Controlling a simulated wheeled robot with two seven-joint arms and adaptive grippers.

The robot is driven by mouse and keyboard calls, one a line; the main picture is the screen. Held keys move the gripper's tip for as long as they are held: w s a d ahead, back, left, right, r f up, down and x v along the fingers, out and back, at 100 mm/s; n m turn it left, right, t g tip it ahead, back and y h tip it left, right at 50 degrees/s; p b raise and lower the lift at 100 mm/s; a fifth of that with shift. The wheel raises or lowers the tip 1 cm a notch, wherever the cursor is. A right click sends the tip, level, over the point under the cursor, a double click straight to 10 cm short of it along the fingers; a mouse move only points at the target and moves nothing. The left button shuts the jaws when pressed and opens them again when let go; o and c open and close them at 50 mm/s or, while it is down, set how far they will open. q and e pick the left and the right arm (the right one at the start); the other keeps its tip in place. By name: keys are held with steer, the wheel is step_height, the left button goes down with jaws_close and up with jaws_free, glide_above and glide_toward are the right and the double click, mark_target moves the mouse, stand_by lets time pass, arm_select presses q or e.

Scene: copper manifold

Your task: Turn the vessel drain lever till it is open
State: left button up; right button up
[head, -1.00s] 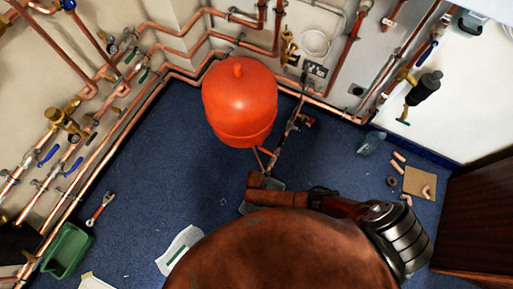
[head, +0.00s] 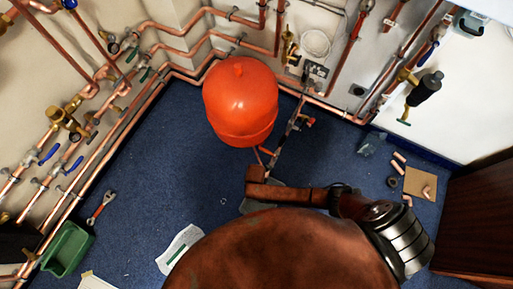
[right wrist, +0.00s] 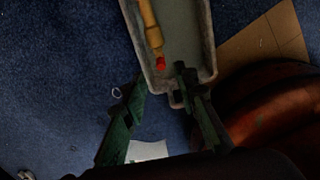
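The round orange-red vessel (head: 240,100) stands in the middle of the head view. A thin pipe runs from under it towards a grey tray (head: 250,207), partly covered there by a rust-brown pipe-like part. In the right wrist view the tray (right wrist: 208,40) holds a brass-coloured pipe piece with a small red end (right wrist: 160,64), which may be the drain lever. My right gripper (right wrist: 159,76) is open, its two dark fingers apart. The red end shows between and just beyond the fingertips, and no contact shows. My left gripper is not in view.
A large rust-brown dome (head: 290,250) fills the bottom middle of the head view. Copper pipes and blue-handled valves line the walls. A wrench (head: 101,206) and a green tub (head: 67,249) lie at the left. Blue carpet is free between them and the vessel.

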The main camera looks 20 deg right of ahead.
steer(key=shift+r, duration=1.25)
arm_select(q)
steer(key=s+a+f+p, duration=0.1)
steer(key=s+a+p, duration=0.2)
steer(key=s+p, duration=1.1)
steer(key=p, duration=0.5)
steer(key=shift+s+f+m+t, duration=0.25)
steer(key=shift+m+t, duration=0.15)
arm_select(e)
steer(key=s+d+f+m, duration=0.1)
steer(key=s+d+m, duration=0.6)
steer(key=s, duration=0.7)
steer(key=s+d+f+m, duration=0.1)
steer(key=s+d+m, duration=0.6)
steer(key=s, duration=0.8)
steer(key=s+d+f+m, duration=0.1)
steer(key=s+d+m, duration=0.6)
steer(key=s+m, duration=0.3)
steer(key=s, duration=0.4)
steer(key=shift+s+f+t, duration=0.2)
steer(key=shift+s+t, duration=0.1)
steer(key=shift+s, duration=0.05)
